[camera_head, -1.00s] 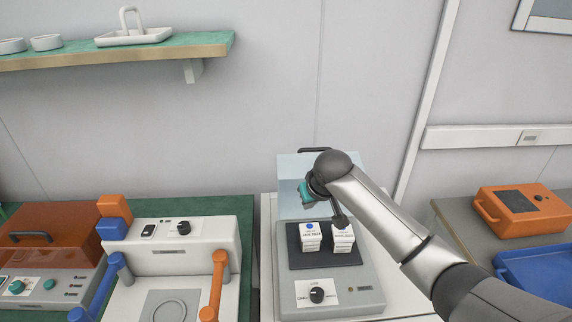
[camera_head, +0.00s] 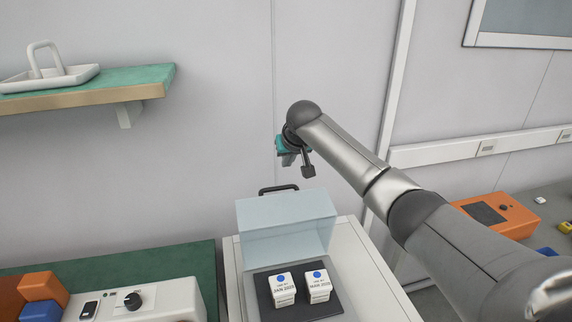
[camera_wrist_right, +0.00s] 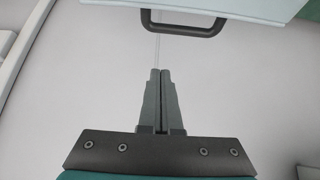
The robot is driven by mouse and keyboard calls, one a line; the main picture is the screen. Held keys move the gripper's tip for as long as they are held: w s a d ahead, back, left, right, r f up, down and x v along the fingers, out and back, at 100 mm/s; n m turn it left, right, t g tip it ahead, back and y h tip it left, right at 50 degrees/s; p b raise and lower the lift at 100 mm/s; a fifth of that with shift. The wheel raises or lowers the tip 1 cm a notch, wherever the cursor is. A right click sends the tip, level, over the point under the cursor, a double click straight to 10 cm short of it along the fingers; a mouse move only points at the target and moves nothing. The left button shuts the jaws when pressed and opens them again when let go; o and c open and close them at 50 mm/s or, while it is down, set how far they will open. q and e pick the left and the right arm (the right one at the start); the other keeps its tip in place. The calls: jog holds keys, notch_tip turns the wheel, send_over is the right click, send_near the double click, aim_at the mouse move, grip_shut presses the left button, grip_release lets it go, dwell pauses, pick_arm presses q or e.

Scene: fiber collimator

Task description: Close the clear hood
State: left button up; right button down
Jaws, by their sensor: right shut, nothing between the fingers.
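The clear hood (camera_head: 287,222) stands raised open at the back of its device in the head view. Its dark handle (camera_head: 278,189) is on the top edge. The handle also shows at the top of the right wrist view (camera_wrist_right: 183,24). My right gripper (camera_head: 289,160) is above and behind the handle, apart from it. In the right wrist view its fingers (camera_wrist_right: 160,75) are together and empty, with a gap between the tips and the handle. My left gripper is not in view.
Two white boxes with blue dots, a left one (camera_head: 282,290) and a right one (camera_head: 317,287), sit on the device's dark plate (camera_head: 262,302). A shelf (camera_head: 90,92) is on the wall at left. An orange case (camera_head: 497,214) lies at right.

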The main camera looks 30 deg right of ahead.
jog(key=shift+w+d+f, duration=0.1)
jog(key=shift+w+f, duration=0.1)
jog(key=shift+f, duration=0.95)
jog(key=shift+w+f, duration=0.15)
jog(key=shift+f, duration=1.05)
jog(key=shift+w+d+f, duration=0.1)
jog(key=shift+w+f, duration=0.1)
jog(key=shift+f, duration=0.95)
jog(key=shift+a, duration=0.1)
